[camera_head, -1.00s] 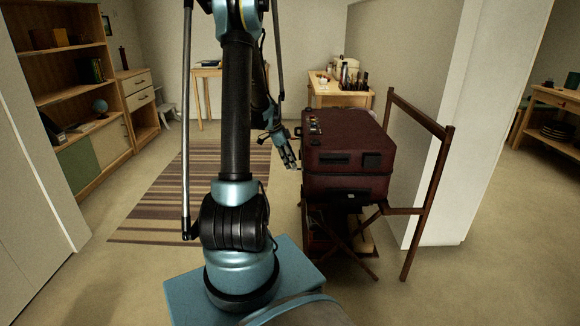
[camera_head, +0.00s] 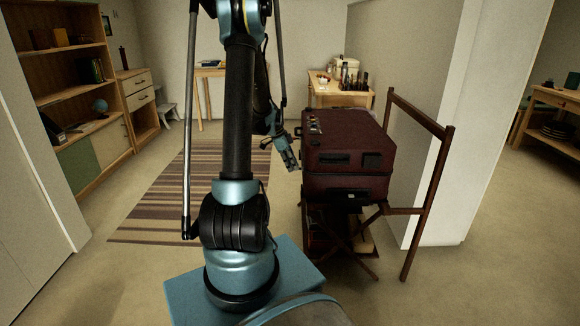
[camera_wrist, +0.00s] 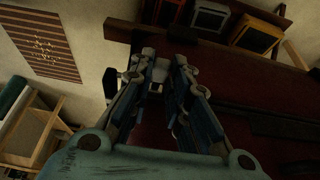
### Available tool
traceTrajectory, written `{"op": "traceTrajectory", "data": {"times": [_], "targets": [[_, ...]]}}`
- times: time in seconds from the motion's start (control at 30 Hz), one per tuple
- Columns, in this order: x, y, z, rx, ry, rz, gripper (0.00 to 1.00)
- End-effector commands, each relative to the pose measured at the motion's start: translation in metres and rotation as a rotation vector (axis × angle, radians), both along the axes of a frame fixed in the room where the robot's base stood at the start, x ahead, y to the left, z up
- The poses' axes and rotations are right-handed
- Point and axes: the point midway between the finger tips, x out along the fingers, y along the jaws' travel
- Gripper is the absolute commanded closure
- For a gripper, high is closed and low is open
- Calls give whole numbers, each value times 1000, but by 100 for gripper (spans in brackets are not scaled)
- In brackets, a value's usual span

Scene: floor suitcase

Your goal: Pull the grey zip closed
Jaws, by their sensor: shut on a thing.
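The dark red suitcase (camera_head: 345,145) lies closed on a wooden folding rack, right of my arm in the head view. Its side also fills much of the right of the wrist view (camera_wrist: 225,90).
The wooden rack (camera_head: 440,165) stands under and right of the suitcase, close to a white wall edge (camera_head: 480,120). A table with bottles (camera_head: 340,95) is behind. The striped rug (camera_head: 180,200) and floor to the left are clear.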

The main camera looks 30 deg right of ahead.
Motion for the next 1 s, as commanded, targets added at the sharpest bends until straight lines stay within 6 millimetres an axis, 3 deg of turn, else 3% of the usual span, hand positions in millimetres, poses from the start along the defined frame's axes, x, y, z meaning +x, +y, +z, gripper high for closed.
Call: {"op": "traceTrajectory", "data": {"times": [0.6,1.0], "targets": [[109,-67,0,-1,-1,2,100],[123,-76,0,-3,-2,2,100]]}}
